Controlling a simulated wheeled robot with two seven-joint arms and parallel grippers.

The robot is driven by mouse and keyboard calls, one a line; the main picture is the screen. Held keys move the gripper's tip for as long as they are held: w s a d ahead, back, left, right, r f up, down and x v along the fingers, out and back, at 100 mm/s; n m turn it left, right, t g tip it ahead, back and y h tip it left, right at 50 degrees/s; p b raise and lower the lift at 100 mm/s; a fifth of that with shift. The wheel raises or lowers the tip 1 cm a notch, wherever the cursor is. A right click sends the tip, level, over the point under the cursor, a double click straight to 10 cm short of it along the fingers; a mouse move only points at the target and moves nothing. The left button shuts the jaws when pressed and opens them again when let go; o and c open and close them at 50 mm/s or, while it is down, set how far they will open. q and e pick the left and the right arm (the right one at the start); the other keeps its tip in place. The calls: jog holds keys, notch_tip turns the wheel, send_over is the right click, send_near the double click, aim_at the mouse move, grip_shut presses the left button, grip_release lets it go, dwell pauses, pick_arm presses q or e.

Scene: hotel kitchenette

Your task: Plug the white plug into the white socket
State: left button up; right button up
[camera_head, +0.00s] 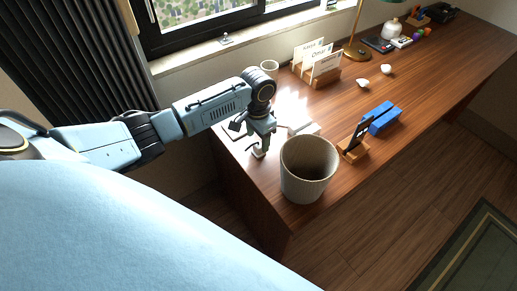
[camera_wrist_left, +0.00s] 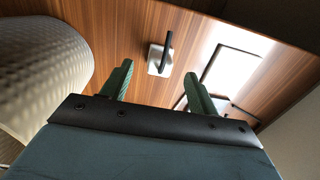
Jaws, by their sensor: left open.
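A small white piece with a dark curved part, apparently the white plug (camera_head: 259,154), is on the wooden desk near its left end. It also shows in the left wrist view (camera_wrist_left: 157,60), ahead of and between the fingertips. My left gripper (camera_head: 260,146) points down over it, open and empty; its green fingers (camera_wrist_left: 157,78) are apart, with the plug beyond their tips. A flat white block (camera_head: 304,128) lies behind the bin; I cannot tell whether it is the white socket. My right gripper is out of view.
A pale bin (camera_head: 305,180) stands close to the right of my left gripper and shows in the wrist view (camera_wrist_left: 42,75). A phone stand (camera_head: 353,152), a blue object (camera_head: 384,118) and a card rack (camera_head: 317,68) stand farther along. The desk (camera_head: 420,75) has clear areas farther right.

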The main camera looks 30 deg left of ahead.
aim_at(259, 144)
pick_arm(q)
notch_tip(259, 144, down, 5)
jog(key=shift+w+f+b, duration=0.1)
jog(key=shift+w+b, duration=0.05)
jog(key=shift+b, duration=0.5)
jog(key=c, duration=1)
notch_tip(259, 144, up, 10)
jog(key=shift+r+p, duration=0.1)
jog(key=shift+p, duration=1.05)
